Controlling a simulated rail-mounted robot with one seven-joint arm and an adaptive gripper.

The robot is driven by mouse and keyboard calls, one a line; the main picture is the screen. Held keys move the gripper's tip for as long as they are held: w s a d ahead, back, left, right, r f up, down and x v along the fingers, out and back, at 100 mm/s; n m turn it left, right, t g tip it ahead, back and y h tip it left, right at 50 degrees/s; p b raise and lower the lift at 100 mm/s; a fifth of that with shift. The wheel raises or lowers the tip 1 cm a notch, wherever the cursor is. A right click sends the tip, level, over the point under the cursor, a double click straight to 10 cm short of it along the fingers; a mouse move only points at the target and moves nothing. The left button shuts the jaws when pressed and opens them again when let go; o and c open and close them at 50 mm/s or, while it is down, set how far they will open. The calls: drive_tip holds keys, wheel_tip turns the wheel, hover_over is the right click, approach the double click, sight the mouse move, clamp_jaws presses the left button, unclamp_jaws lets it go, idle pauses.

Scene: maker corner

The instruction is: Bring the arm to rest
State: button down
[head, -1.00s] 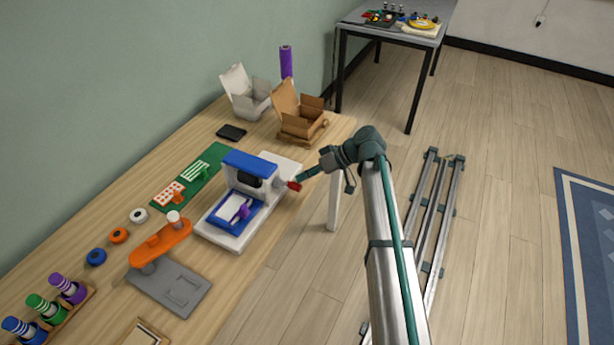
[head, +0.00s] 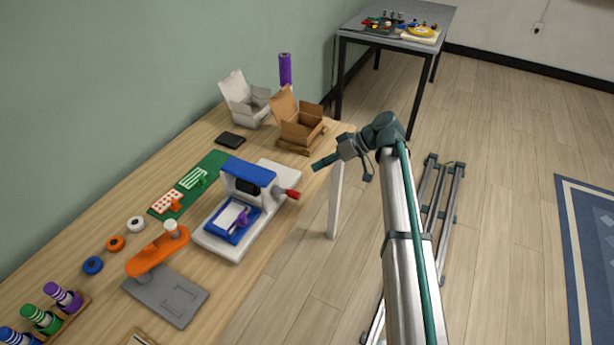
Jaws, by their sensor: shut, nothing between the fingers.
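My gripper (head: 322,163) is at the end of my arm, in the air by the front edge of the wooden table (head: 225,300). It is shut and holds nothing. It points left, just above and to the right of the red handle (head: 293,194) of the white and blue press (head: 262,208), with a visible gap between them in the picture.
An open brown box (head: 299,128) and an open white box (head: 246,102) stand at the table's back end. An orange press (head: 158,252) stands nearer. A grey table (head: 404,42) is at the back. Metal rails (head: 441,190) lie to the right over open floor.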

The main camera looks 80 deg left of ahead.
drive_tip(key=w+r, duration=0.3)
drive_tip(key=w, duration=0.2)
drive_tip(key=w+d+f+m+t, duration=0.3)
drive_tip(key=w+d+f+m, duration=0.3)
drive_tip(key=d+f, duration=0.5)
drive_tip(key=w+d+f+m+t, duration=0.2)
drive_tip(key=w+d+f+m, duration=0.3)
drive_tip(key=w+d+f, duration=0.6)
drive_tip(key=w+d+f+m+t+h, duration=0.1)
drive_tip(key=w+d+f+m, duration=0.15)
drive_tip(key=d+f, duration=0.7)
drive_tip(key=w+d+f+m+t, duration=0.1)
drive_tip(key=w+d+f+m, duration=0.15)
drive_tip(key=d+f, duration=0.65)
drive_tip(key=s+d+f+m+h, duration=0.1)
drive_tip(key=s+d+f+m, duration=0.1)
drive_tip(key=d, duration=0.8)
drive_tip(key=s+d+f+m+h, duration=0.1)
drive_tip(key=s+d+f, duration=0.1)
drive_tip(key=d, duration=0.8)
drive_tip(key=s+d+f+m, duration=0.2)
drive_tip(key=d, duration=0.7)
drive_tip(key=s+d+f+m+g, duration=0.3)
drive_tip(key=s+d+m, duration=0.1)
drive_tip(key=s+d, duration=1.1)
drive_tip(key=shift+s+d+g+b, duration=0.2)
drive_tip(key=shift+d+g+b, duration=0.1)
drive_tip(key=shift+d, duration=0.45)
